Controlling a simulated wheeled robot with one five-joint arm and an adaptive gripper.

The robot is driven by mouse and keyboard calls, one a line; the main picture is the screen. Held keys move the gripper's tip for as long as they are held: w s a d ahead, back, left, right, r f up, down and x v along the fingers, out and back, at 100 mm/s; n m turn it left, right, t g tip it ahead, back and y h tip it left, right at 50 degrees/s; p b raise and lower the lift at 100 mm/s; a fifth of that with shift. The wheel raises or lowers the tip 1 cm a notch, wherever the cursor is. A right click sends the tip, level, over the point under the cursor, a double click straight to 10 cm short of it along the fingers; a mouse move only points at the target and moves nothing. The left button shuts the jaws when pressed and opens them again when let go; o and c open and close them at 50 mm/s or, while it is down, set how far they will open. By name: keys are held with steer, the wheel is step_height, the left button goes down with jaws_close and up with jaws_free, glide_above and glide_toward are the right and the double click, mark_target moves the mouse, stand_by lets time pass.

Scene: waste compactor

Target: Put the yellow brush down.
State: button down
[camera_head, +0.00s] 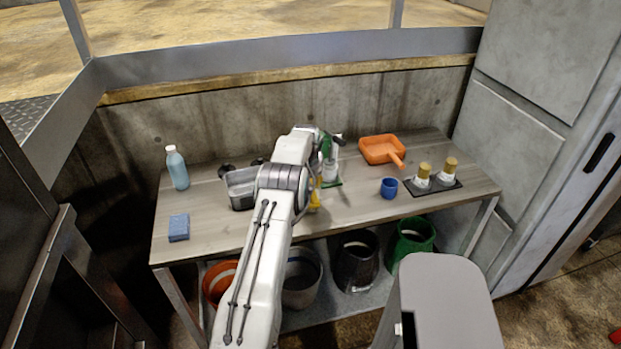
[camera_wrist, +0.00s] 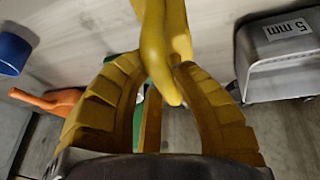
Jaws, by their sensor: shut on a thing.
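The yellow brush (camera_wrist: 167,40) shows in the wrist view as a smooth, curved yellow handle running down from the top edge. My gripper (camera_wrist: 158,70) is shut on it, with ribbed yellow fingers on both sides of the handle. In the head view, a small yellow part (camera_head: 314,200) shows just right of my arm, over the table (camera_head: 270,222). My arm hides most of the gripper and the brush there. I cannot tell whether the brush touches the tabletop.
A metal box (camera_head: 240,187) labelled "5 mm" in the wrist view stands left of my arm. An orange dustpan (camera_head: 380,149), blue cup (camera_head: 389,188), black tray with two brushes (camera_head: 442,187), blue bottle (camera_head: 177,168) and sponge (camera_head: 179,228) are on the table. The front middle is clear.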

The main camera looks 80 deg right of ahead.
steer(key=shift+f, duration=0.15)
steer(key=c, duration=1.1)
jaws_free()
steer(key=shift+r, duration=0.3)
steer(key=shift+b+v, duration=0.45)
steer(key=shift+v, duration=0.65)
steer(key=shift+a+r+b, duration=0.2)
steer(key=shift+b, duration=0.5)
steer(key=b+v, duration=0.4)
steer(key=v, duration=0.5)
